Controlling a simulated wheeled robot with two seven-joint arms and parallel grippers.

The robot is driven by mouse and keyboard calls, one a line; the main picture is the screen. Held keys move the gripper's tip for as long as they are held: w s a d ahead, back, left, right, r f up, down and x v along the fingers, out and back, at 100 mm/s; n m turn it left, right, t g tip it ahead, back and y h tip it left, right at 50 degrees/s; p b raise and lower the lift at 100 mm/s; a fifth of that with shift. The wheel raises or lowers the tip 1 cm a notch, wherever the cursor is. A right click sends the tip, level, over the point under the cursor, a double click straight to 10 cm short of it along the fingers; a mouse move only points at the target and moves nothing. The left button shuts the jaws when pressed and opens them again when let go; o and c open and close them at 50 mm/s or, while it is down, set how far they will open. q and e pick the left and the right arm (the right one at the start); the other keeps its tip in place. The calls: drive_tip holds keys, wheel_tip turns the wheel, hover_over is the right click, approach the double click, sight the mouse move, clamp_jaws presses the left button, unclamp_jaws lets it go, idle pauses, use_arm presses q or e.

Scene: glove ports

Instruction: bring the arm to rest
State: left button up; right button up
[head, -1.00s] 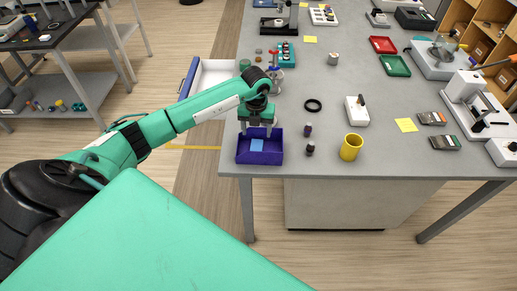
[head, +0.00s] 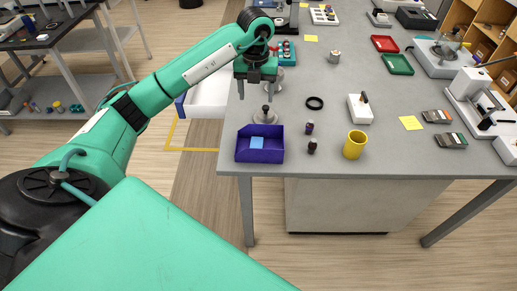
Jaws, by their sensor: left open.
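My left gripper (head: 255,90) comes in from the left and hangs over the left edge of the grey table. Its jaws point down, open, with nothing between them that I can see. It is behind and above a purple bin (head: 260,155), clear of it. A light blue square (head: 257,142) is in the bin. A small grey stand with a dark knob (head: 265,115) is on the table just behind the bin, below the gripper. My right gripper is not in view.
Two dark bottles (head: 311,146), a yellow cup (head: 354,144), a black ring (head: 315,103) and a white block (head: 360,109) stand right of the bin. An open white drawer (head: 205,100) juts out at the table's left side, behind my arm. The front table strip is mostly clear.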

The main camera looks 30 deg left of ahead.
use_arm(q)
drive_tip(key=shift+r, duration=0.25)
